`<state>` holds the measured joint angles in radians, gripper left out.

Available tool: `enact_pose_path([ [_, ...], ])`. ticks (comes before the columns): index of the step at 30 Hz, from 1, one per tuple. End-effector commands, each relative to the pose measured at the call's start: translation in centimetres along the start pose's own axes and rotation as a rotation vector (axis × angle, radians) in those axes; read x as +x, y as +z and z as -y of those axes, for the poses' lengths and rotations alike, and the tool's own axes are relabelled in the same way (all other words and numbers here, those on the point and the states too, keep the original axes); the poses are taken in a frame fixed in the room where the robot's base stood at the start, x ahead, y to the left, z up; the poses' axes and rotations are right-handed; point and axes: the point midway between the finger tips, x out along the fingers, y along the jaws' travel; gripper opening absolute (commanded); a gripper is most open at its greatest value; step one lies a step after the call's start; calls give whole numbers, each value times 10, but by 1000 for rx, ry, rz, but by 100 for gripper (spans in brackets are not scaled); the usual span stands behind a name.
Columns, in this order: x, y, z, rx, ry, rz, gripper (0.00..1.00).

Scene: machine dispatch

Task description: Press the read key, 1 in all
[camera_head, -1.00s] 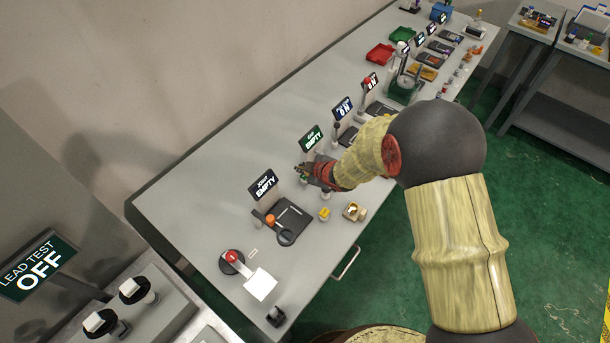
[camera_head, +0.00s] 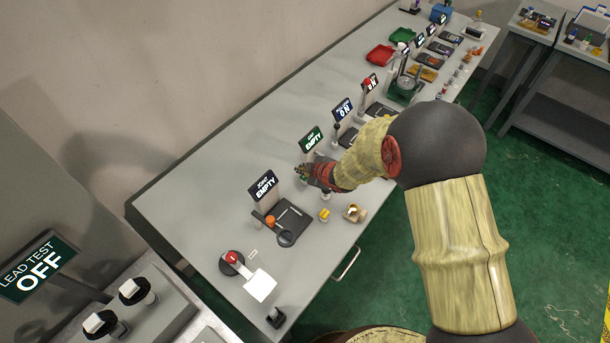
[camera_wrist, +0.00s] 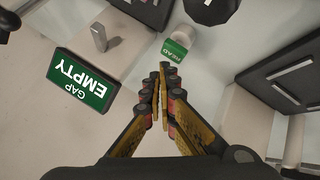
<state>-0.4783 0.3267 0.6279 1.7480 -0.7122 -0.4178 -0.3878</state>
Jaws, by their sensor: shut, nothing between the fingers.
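The read key (camera_wrist: 186,36) is a pale round post in the wrist view, with a green READ label (camera_wrist: 174,51) beside it. My gripper (camera_wrist: 163,69) is shut and empty. In the wrist view its fingertips point toward the label and appear just short of it; I cannot tell whether they touch. In the head view my gripper (camera_head: 303,171) is low over the bench by the green GAP EMPTY sign (camera_head: 312,140), and it hides the key there. That sign (camera_wrist: 81,81) also shows at the left of the wrist view.
A JOINT EMPTY sign (camera_head: 264,186) stands nearer on the bench, by a dark plate (camera_head: 292,222). A red-topped button (camera_head: 232,258) is at the near end. A POLISHER ON sign (camera_head: 343,108) stands farther along. The bench's left side is clear.

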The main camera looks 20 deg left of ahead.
Motion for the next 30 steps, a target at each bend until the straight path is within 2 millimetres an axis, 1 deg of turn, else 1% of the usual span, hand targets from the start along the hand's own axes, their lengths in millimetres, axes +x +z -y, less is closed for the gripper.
enact_pose_path([
  [11, 6, 4, 4, 0, 0, 0, 0],
  [30, 8, 6, 6, 0, 0, 0, 0],
])
